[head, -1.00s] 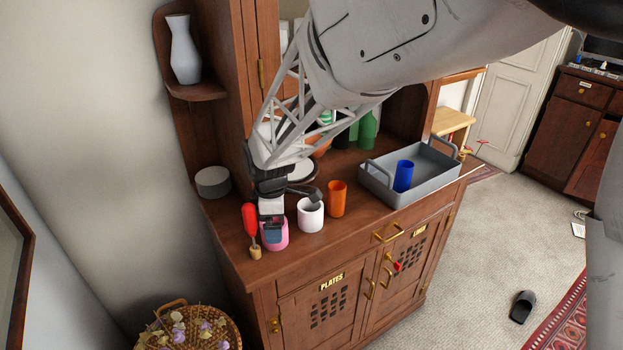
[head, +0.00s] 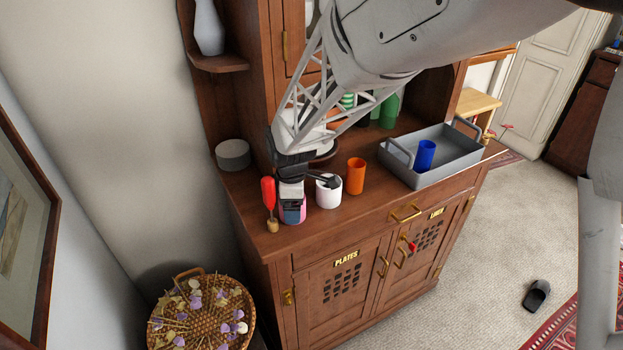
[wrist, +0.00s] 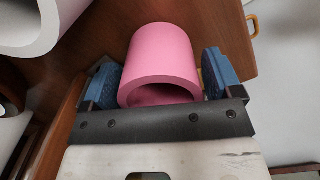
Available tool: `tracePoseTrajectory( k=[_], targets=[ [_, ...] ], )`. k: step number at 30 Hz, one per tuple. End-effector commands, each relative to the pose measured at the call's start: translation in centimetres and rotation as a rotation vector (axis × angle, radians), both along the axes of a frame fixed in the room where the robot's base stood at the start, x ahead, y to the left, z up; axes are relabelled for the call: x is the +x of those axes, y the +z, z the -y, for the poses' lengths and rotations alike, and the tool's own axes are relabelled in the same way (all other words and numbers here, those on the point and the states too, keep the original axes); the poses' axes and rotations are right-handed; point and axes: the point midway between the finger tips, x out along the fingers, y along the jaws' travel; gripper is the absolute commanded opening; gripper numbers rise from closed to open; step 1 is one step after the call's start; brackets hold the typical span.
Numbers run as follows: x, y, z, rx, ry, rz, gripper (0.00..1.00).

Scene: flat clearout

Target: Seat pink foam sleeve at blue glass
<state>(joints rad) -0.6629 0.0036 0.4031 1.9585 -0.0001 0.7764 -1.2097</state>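The pink foam sleeve (head: 301,217) stands on the wooden sideboard top near its left front corner. It shows in the wrist view as a hollow pink tube (wrist: 165,60), its open end facing the camera. My gripper (head: 292,208) is down over the sleeve. Its two blue-padded fingers (wrist: 162,75) stand on either side of the tube, with what look like narrow gaps, so it appears open around the sleeve. The blue glass (head: 426,155) stands upright inside the grey tray to the right and is out of the wrist view.
A red-handled tool (head: 268,195) stands close left of the sleeve. A white cup (head: 328,194) and an orange cup (head: 355,177) stand to its right, before the grey tray (head: 436,178). Green bottles (head: 389,110) stand behind. A round grey container (head: 233,154) is at back left.

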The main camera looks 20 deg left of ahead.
Motion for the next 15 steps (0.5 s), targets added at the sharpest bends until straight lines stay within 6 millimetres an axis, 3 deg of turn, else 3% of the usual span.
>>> tracePoseTrajectory(
  k=[1, 7, 15],
  targets=[
    [0.00, 0.00, 0.00, 0.000, 0.000, 0.000, 0.77],
    [0.00, 0.00, 0.00, 0.000, 0.000, 0.000, 0.49],
    [0.01, 0.09, 0.00, 0.000, 0.000, 0.000, 0.48]
  ],
)
